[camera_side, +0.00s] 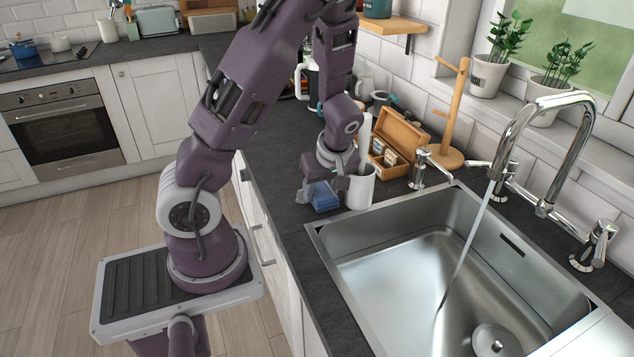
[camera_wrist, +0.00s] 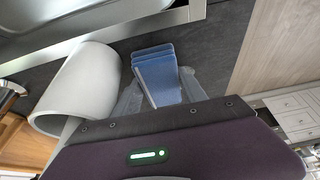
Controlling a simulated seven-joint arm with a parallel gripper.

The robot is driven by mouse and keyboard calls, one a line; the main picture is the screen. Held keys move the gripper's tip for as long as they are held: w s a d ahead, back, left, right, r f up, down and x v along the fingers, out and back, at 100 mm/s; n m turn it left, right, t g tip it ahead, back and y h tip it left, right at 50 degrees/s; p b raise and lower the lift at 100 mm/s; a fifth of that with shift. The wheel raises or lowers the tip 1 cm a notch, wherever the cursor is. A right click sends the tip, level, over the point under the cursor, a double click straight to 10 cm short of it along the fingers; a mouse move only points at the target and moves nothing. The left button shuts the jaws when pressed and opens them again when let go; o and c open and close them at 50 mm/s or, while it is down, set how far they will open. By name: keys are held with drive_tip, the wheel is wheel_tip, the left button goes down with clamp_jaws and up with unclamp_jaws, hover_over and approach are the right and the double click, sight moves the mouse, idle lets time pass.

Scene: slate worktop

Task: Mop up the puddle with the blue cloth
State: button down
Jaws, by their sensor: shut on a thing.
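The blue cloth (camera_side: 322,199) looks folded into a thick, layered pad. It is at my gripper (camera_side: 320,189), low over the dark worktop just left of the sink's far corner. The wrist view shows the cloth (camera_wrist: 158,76) between the two pale fingers, and my gripper (camera_wrist: 161,91) is shut on it. I cannot tell whether the cloth touches the worktop. I cannot make out a puddle in either view; the gripper and cloth hide part of the worktop there.
A white pot (camera_side: 361,188) stands close to the right of my gripper. The steel sink (camera_side: 385,262) is in front, with water running from the tap (camera_side: 540,115). A wooden box (camera_side: 397,140) and a wooden stand (camera_side: 457,110) are behind. The worktop's left edge is near.

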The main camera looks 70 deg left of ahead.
sight(316, 200)
drive_tip(key=d, duration=0.2)
drive_tip(key=shift+d+f, duration=0.1)
drive_tip(key=shift+d, duration=0.3)
drive_tip(key=shift+s+r, duration=0.2)
drive_tip(key=shift+s, duration=0.15)
drive_tip(key=shift+s+f, duration=0.3)
drive_tip(key=shift+s, duration=0.65)
drive_tip(key=a, duration=0.9)
drive_tip(key=shift+a+r, duration=0.1)
drive_tip(key=shift+r, duration=0.1)
drive_tip(key=shift+w+a+r, duration=0.15)
drive_tip(key=shift+a+r, duration=0.1)
drive_tip(key=shift+a, duration=0.05)
wheel_tip(316, 200, up, 7)
drive_tip(key=shift+r, duration=0.2)
